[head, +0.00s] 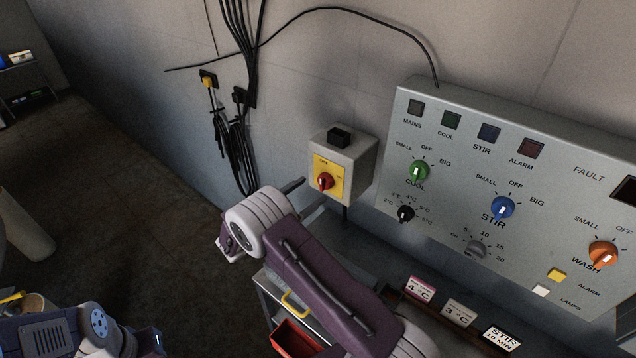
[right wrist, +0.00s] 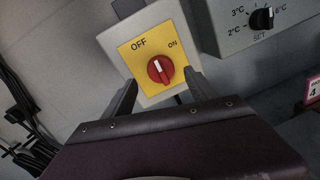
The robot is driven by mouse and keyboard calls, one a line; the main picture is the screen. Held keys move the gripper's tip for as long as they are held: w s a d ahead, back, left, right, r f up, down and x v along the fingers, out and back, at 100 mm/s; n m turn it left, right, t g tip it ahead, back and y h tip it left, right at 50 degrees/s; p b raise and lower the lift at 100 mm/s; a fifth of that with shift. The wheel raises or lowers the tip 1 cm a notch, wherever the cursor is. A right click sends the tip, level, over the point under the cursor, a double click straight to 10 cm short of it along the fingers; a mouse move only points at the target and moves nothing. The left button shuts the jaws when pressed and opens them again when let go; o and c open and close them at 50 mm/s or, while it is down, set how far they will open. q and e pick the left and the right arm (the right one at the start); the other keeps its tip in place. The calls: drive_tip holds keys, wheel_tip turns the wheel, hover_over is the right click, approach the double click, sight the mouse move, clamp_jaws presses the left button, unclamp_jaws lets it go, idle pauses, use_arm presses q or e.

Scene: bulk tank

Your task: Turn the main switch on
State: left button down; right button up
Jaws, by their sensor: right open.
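The main switch is a grey box (head: 361,156) on the wall with a yellow plate (head: 337,191) and a red knob (head: 325,181). In the right wrist view the red knob (right wrist: 160,68) sits in the middle of the yellow plate (right wrist: 136,59), with OFF at upper left and ON at right. The knob's white mark tilts up toward OFF. My right gripper (head: 312,195) is open in front of the switch. In the right wrist view its fingers (right wrist: 161,82) stand either side of and below the knob, with nothing between them. My left gripper does not show clearly.
A grey control panel (head: 452,183) with several lamps and knobs is right of the switch. Black cables (head: 238,150) hang on the wall at left. A red bin (head: 293,338) and label cards (head: 459,312) are below. The floor at left is mostly clear.

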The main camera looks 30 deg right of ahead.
sight(321, 185)
drive_tip(key=x, duration=0.4)
drive_tip(key=shift+w+d+p, duration=0.1)
drive_tip(key=shift+d+p, duration=0.3)
drive_tip(key=c, duration=1.4)
drive_tip(key=shift+o, duration=0.2)
drive_tip(key=shift+f+m+b, duration=0.2)
drive_tip(key=shift+m+b, duration=0.9)
drive_tip(key=shift+b, duration=0.2)
drive_tip(key=m+y+b, duration=0.1)
drive_tip(key=m+b, duration=0.6)
drive_tip(key=b, duration=0.2)
drive_tip(key=shift+f+b, duration=0.2)
drive_tip(key=shift+b, duration=0.15)
drive_tip(key=m+t+b, duration=0.1)
drive_tip(key=m+b, duration=0.5)
drive_tip(key=b, duration=0.7)
drive_tip(key=shift+m, duration=0.3)
drive_tip(key=shift+s+r+m+b, duration=0.3)
drive_tip(key=shift+m+b, duration=0.4)
drive_tip(key=shift+b, duration=0.45)
drive_tip(key=o, duration=1.4)
drive_tip(key=shift+c, duration=0.2)
drive_tip(key=shift+y, duration=0.3)
